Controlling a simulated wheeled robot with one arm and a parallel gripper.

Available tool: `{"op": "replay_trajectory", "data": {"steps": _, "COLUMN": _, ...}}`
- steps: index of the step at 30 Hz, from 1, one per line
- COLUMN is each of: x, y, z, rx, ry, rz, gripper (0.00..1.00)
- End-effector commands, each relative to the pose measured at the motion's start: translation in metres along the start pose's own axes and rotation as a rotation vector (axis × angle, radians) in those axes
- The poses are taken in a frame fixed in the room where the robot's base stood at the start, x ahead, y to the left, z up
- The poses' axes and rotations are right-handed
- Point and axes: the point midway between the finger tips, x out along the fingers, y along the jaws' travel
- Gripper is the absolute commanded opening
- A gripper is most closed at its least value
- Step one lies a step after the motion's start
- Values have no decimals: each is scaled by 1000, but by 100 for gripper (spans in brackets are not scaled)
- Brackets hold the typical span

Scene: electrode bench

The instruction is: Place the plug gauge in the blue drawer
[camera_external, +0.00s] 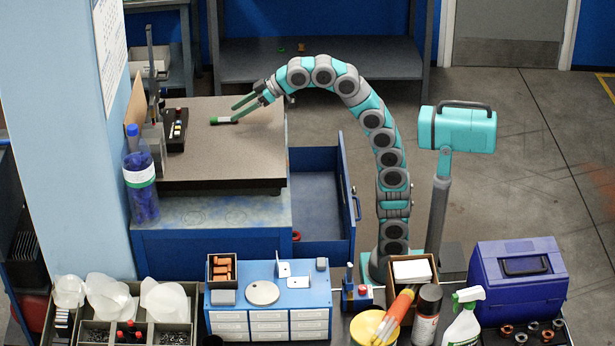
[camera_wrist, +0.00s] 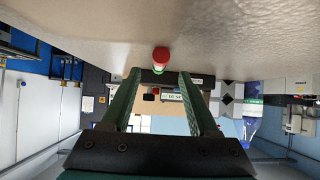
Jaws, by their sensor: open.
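The blue drawer (camera_external: 342,205) is pulled out to the right below the bench top.
A small red-orange thing (camera_external: 297,236) shows inside the drawer. A black box with coloured buttons (camera_external: 176,128) and a blue bottle (camera_external: 141,180) stand at the bench's left. A blue-white organizer (camera_external: 268,305) and a purple case (camera_external: 520,280) stand in front. The bench top's middle is clear.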

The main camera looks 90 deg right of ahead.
Motion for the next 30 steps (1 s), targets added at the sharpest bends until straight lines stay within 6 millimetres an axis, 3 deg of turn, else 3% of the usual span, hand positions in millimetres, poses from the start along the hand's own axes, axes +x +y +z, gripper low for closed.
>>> {"op": "replay_trajectory", "data": {"steps": 6, "x": 30, "y": 1, "z": 2, "rx": -1, "ry": -3, "rz": 0, "gripper": 61}}
{"op": "replay_trajectory", "data": {"steps": 14, "x": 32, "y": 1, "z": 1, "rx": -1, "ry": 0, "rz": -1, "gripper": 59}}
{"op": "replay_trajectory", "data": {"steps": 30, "x": 32, "y": 1, "z": 1, "rx": -1, "ry": 0, "rz": -1, "gripper": 0}}
